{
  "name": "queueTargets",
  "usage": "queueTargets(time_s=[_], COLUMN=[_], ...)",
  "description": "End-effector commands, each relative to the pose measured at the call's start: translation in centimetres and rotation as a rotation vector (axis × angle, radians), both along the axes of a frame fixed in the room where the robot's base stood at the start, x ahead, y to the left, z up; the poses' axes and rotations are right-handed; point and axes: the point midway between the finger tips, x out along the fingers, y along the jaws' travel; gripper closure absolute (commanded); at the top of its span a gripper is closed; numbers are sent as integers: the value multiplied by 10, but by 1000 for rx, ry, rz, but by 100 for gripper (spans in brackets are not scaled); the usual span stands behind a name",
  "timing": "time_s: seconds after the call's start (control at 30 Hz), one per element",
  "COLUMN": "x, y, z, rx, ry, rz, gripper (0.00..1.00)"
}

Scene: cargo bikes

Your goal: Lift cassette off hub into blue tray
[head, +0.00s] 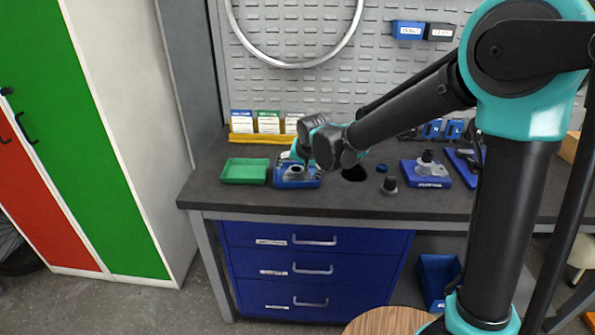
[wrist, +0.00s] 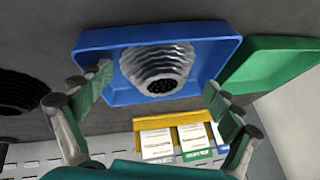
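The blue tray (head: 312,183) stands on the dark bench just right of the green tray. In the wrist view the tray (wrist: 113,97) holds the silver, stepped cassette (wrist: 158,72), its ribbed rings narrowing toward a dark hole in the middle. In the head view the cassette (head: 296,170) is only a small grey shape, partly hidden by my arm. My gripper (wrist: 157,84) is open over the tray, its two fingers spread to either side of the cassette with visible gaps. No contact shows. I cannot tell for sure which part is the hub.
A green tray (head: 245,171) stands close to the blue tray. A black ribbed round part (wrist: 14,92) lies on the other side. A yellow rack of boxes (head: 262,137) lines the back.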

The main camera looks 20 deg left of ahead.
Motion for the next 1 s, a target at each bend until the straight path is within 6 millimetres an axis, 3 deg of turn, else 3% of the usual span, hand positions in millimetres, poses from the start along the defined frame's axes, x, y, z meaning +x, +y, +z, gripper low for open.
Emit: queueTargets(time_s=[0.37,1.0], x=[-3,-44], y=[-3,-34], z=[6,89], rx=[0,0], ry=[0,0], rz=[0,0], gripper=[7,7])
